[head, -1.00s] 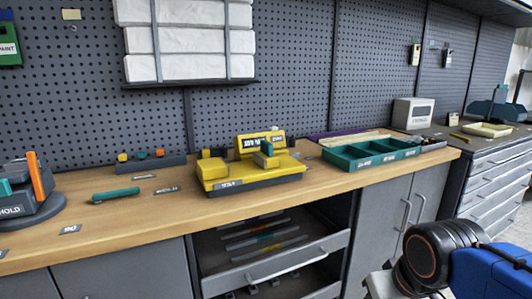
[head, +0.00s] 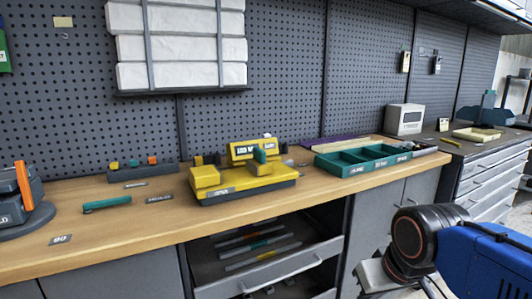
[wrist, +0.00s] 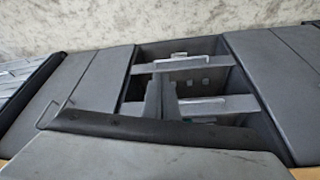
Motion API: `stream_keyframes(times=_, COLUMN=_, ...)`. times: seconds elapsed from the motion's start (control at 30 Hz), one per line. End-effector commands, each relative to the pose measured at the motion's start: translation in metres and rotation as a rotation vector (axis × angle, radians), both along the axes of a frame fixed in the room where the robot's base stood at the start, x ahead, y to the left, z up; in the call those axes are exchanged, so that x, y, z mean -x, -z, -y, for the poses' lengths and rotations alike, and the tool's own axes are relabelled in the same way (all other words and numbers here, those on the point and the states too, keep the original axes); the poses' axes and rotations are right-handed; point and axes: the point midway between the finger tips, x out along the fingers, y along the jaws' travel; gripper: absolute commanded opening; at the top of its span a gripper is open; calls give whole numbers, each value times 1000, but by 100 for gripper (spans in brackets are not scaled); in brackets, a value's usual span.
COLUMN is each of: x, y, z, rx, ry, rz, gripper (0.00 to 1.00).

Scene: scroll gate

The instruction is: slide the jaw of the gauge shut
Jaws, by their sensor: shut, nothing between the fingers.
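The gauge (head: 262,185) is a yellow device on a dark base, standing on the wooden bench in the head view. A fixed yellow block (head: 206,176) rises at its left end. A yellow sliding jaw (head: 258,167) with a teal handle (head: 259,154) sits further right, with a clear gap between it and the block. A labelled yellow panel stands behind. My gripper (wrist: 160,86) shows in the wrist view as two grey fingers close together, empty, over the cabinet fronts and open drawer.
A teal divided tray (head: 362,160) lies right of the gauge. A teal bar (head: 107,204) and a small rack (head: 143,172) lie to its left. An open drawer (head: 270,272) juts out below the bench. Bare bench top shows in front of the gauge.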

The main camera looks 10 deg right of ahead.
Motion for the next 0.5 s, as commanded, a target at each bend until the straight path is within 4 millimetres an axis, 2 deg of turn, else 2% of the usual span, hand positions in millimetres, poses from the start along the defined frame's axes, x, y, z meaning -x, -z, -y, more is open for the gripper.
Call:
stream_keyframes(times=0.2, x=-58, y=-73, z=-15, rx=-74, ry=-44, rz=-34, gripper=0)
stream_keyframes(times=0.5, x=-146, y=-168, z=-35, rx=-191, ry=-146, rz=-63, gripper=0)
